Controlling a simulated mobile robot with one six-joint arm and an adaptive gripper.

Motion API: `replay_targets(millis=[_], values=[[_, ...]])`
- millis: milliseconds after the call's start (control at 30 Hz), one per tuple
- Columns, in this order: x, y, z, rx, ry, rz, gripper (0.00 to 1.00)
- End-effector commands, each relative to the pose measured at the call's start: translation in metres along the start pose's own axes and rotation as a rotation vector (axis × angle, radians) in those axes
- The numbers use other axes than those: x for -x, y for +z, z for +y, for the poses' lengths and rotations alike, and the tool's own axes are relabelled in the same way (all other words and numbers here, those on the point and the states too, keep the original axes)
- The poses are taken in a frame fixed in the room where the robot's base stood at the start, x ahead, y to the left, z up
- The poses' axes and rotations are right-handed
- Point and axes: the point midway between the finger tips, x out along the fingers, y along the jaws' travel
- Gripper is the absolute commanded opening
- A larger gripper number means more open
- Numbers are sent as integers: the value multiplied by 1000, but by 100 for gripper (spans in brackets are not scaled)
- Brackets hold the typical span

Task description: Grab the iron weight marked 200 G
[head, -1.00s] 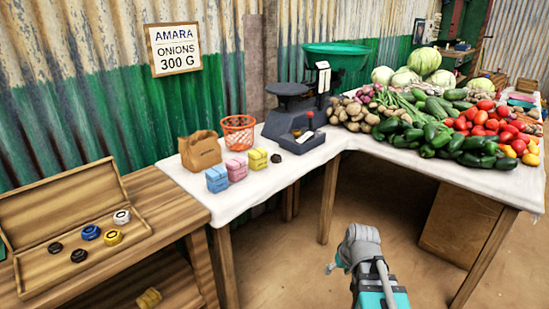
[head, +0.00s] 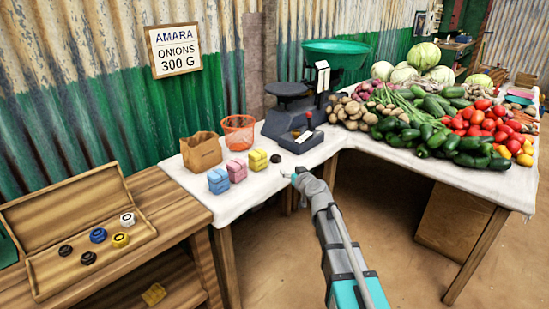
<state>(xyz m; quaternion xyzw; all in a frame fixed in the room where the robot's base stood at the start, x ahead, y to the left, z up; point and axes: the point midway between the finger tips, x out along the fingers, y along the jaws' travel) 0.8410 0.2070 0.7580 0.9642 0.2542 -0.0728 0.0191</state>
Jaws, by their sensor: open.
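Small dark round weights show in the head view, too small for me to read any marking. One dark weight (head: 275,159) lies on the white-covered table, right of the yellow bundle. Two more dark weights (head: 66,250) and (head: 88,258) lie in the open wooden box at the left, with a blue (head: 98,235), a yellow (head: 121,239) and a white one (head: 127,219). I cannot tell which is 200 G. My gripper (head: 290,174) is open at the table's front edge, just in front of the dark weight there and apart from the box. Its fingers are small in view.
A balance scale (head: 288,112) stands behind the table weight. Blue (head: 218,181), pink (head: 237,170) and yellow (head: 257,160) bundles, a paper bag (head: 201,151) and an orange basket (head: 239,133) stand left of it. Vegetables (head: 440,120) crowd the right table.

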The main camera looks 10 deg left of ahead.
Motion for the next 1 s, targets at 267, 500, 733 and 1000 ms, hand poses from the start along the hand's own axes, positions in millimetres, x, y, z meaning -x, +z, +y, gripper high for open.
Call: replay_targets(millis=[267,500,733,1000], values=[[0,0,0,0,1,2,74],[-10,0,0,0,-1,1,74],[-40,1,0,1,-2,1,74],[-77,0,0,1,-1,1,74]])
